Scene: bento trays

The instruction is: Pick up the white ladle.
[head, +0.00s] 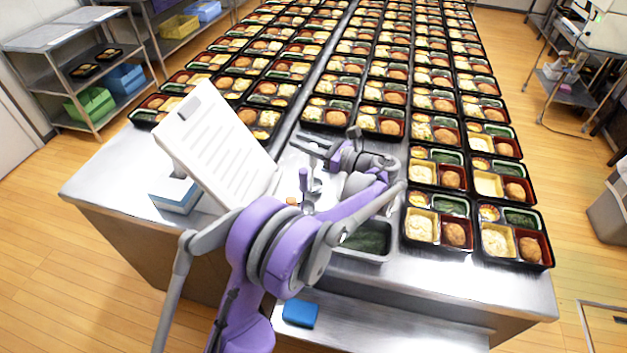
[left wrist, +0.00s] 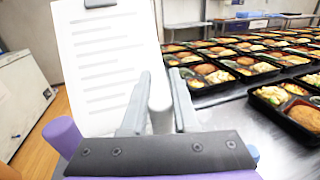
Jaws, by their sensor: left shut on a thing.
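The white ladle shows in the left wrist view as a pale rounded handle (left wrist: 160,112) standing between the two fingers. My left gripper (left wrist: 158,100) is shut on this handle. In the head view my left gripper (head: 312,146) is over the near part of the steel table, its fingers pointing left. The ladle's bowl is hidden in the wrist view, and I cannot make out the white ladle clearly in the head view. A purple upright handle (head: 303,180) stands just below the fingers. My right gripper is not in view.
A white board with printed lines (head: 212,140) stands left of the gripper. A metal pan of dark green food (head: 368,242) is at the table's near side. Rows of filled bento trays (head: 437,220) cover the back and right. A blue-and-white box (head: 175,196) is at the left edge.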

